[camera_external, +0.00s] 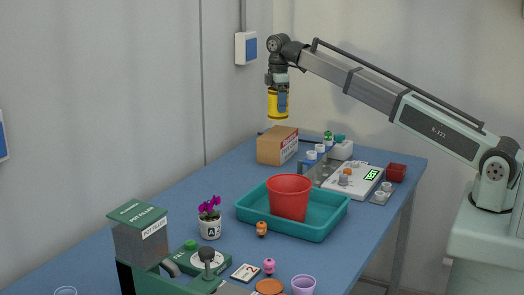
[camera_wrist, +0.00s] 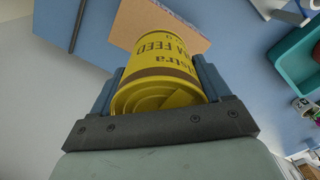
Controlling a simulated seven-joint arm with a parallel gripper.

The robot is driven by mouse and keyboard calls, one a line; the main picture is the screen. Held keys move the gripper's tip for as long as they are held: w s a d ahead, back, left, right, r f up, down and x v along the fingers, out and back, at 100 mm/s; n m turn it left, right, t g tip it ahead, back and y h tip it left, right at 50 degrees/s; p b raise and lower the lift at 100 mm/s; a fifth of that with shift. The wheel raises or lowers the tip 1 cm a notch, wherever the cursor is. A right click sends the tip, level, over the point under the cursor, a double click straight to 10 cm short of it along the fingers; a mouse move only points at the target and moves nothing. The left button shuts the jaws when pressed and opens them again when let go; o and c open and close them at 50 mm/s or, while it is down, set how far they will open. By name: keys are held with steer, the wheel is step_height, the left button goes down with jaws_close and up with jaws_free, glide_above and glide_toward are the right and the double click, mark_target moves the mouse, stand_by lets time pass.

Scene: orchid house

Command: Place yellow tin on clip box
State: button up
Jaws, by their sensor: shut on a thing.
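The yellow tin (camera_external: 272,104) is held upright in the air in the external view. In the wrist view the tin (camera_wrist: 160,72) fills the space between the fingers, with dark lettering on its side. My gripper (camera_external: 278,100) is shut on it; both fingers also show against its sides in the wrist view (camera_wrist: 158,90). The brown cardboard box (camera_external: 270,148), which seems to be the clip box, stands on the table below the tin, with a clear gap between. In the wrist view part of the box (camera_wrist: 135,22) shows beyond the tin, which hides the rest.
A teal tray (camera_external: 330,226) with a red bucket (camera_external: 290,196) stands in front of the box. The blue table (camera_external: 190,196) is bare left of the box.

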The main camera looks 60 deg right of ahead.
mark_target(278, 116)
steer(key=shift+f, duration=2.7)
steer(key=shift+f, duration=0.15)
steer(key=o, duration=1.2)
steer(key=shift+o, duration=0.2)
step_height(278, 116, up, 12)
steer(key=shift+r, duration=0.15)
